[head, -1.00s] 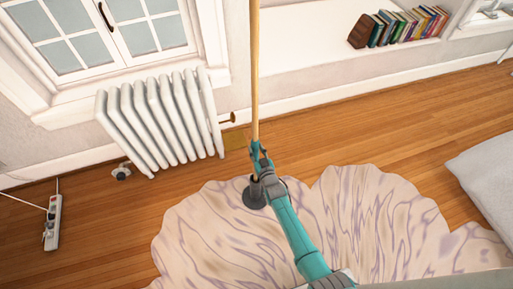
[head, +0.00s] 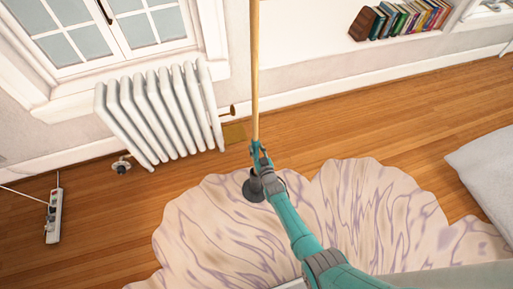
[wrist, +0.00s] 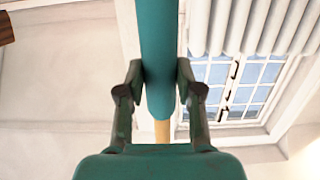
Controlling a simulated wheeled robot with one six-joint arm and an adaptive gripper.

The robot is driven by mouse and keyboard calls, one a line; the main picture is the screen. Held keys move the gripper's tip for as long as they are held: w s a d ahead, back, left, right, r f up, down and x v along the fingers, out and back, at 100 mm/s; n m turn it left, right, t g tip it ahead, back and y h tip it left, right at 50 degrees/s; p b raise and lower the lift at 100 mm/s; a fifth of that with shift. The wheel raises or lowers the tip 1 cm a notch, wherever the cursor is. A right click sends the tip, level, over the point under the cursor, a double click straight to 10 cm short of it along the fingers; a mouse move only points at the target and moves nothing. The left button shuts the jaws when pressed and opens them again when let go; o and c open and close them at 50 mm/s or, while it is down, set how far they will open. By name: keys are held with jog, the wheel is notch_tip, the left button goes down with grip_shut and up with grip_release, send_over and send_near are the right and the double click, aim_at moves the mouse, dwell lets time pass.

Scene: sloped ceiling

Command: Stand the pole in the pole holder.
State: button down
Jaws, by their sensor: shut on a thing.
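A long pale wooden pole (head: 255,70) stands roughly upright and runs out of the top of the head view. In the wrist view, its thick teal section (wrist: 157,60) passes between the fingers of my gripper (wrist: 157,85), with some bare wood (wrist: 162,131) below it in the picture. My gripper (head: 260,156) is shut on the pole at this teal section. The dark grey pole holder (head: 253,190), with a round base, is on the floor just below my gripper in the head view. The pole's lower end is hidden, so I cannot tell whether it is inside the holder.
A scalloped, purple-veined rug (head: 215,225) lies around and in front of the holder. A white radiator (head: 160,112) stands under the window to the left. A power strip (head: 54,215) lies at far left. Books (head: 405,22) sit on the back ledge.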

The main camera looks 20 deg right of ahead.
jog(key=c, duration=0.7)
grip_release()
jog(key=shift+s, duration=0.1)
jog(key=shift+s, duration=0.55)
jog(key=s+r, duration=0.1)
jog(key=s, duration=0.9)
jog(key=shift+s+r, duration=0.3)
jog(key=shift+s, duration=0.1)
